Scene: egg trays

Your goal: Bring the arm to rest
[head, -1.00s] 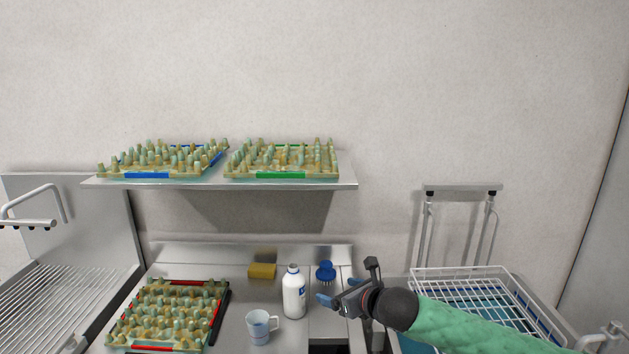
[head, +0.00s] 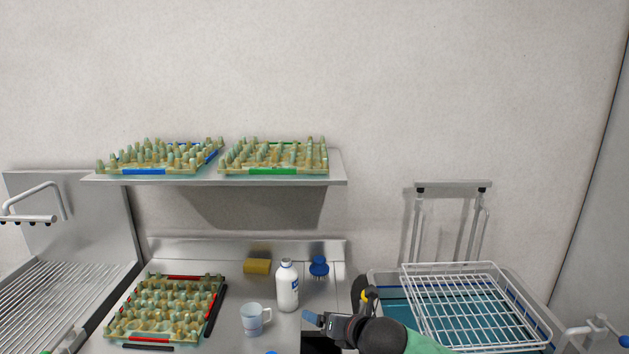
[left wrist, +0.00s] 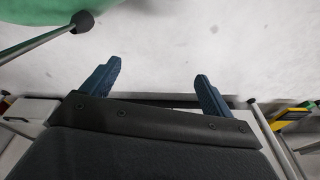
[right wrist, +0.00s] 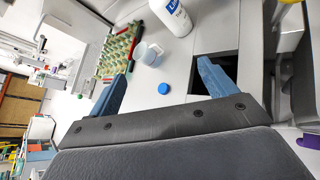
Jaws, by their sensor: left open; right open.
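My right arm comes in from the lower right in the head view. My right gripper (head: 313,322) is low in front of the white bottle, partly hidden by its own wrist. In the right wrist view it (right wrist: 162,75) is open and empty, its blue fingers wide apart above the counter. My left gripper (left wrist: 155,82) shows only in the left wrist view, open and empty over a pale floor-like surface. An egg tray with red edges (head: 150,339) stands on the counter. Trays with blue (head: 144,172) and green (head: 273,171) edges stand on the shelf.
Near my right gripper are a white bottle (head: 287,287), a mug (head: 251,321), a blue brush (head: 319,266) and a blue cap (right wrist: 163,88). A yellow sponge (head: 257,266) lies farther back. A wire rack (head: 470,307) sits over a sink at right. A dark opening (right wrist: 215,68) lies in the counter.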

